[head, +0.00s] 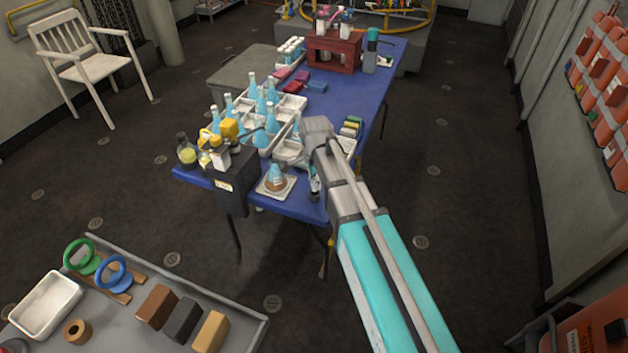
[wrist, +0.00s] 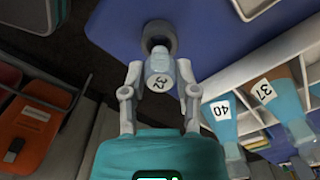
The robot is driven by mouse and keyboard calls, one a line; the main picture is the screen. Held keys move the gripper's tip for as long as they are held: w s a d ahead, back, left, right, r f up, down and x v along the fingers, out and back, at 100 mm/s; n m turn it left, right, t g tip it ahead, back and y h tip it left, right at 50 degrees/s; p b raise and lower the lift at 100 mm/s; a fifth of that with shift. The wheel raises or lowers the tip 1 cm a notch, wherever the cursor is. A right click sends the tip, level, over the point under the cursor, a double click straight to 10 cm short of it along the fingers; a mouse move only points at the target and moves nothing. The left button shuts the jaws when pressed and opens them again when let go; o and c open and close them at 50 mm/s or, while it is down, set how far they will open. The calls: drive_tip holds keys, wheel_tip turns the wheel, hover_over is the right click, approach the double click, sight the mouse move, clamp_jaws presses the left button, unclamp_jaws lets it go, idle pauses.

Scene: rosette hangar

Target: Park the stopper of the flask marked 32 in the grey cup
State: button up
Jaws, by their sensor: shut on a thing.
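In the wrist view my gripper (wrist: 161,72) is shut on a pale blue-grey piece marked 32 (wrist: 159,80). Its far end meets the dark grey round cup (wrist: 145,42) on the blue table. I cannot tell whether it is inside the cup or just above it, or whether it is the stopper alone. In the head view my arm reaches down over the table's near end and hides most of the grip. A blue flask (head: 276,172) stands in a brown ring on a small white tray (head: 262,192), left of my gripper.
Flasks marked 40 (wrist: 217,113) and 37 (wrist: 265,90) stand close on the right in the wrist view. Several flasks fill a white crate (head: 292,103). A dark box (head: 232,190) stands at the table's near left. A red rack (head: 333,52) is at the back.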

drive_tip(key=shift+f+b, duration=0.35)
idle(0.6)
drive_tip(key=shift+f+b, duration=0.7)
drive_tip(key=shift+f+b, duration=0.55)
idle(0.6)
drive_tip(key=o, duration=0.9)
drive_tip(key=o, duration=0.3)
drive_tip(key=shift+r, duration=0.15)
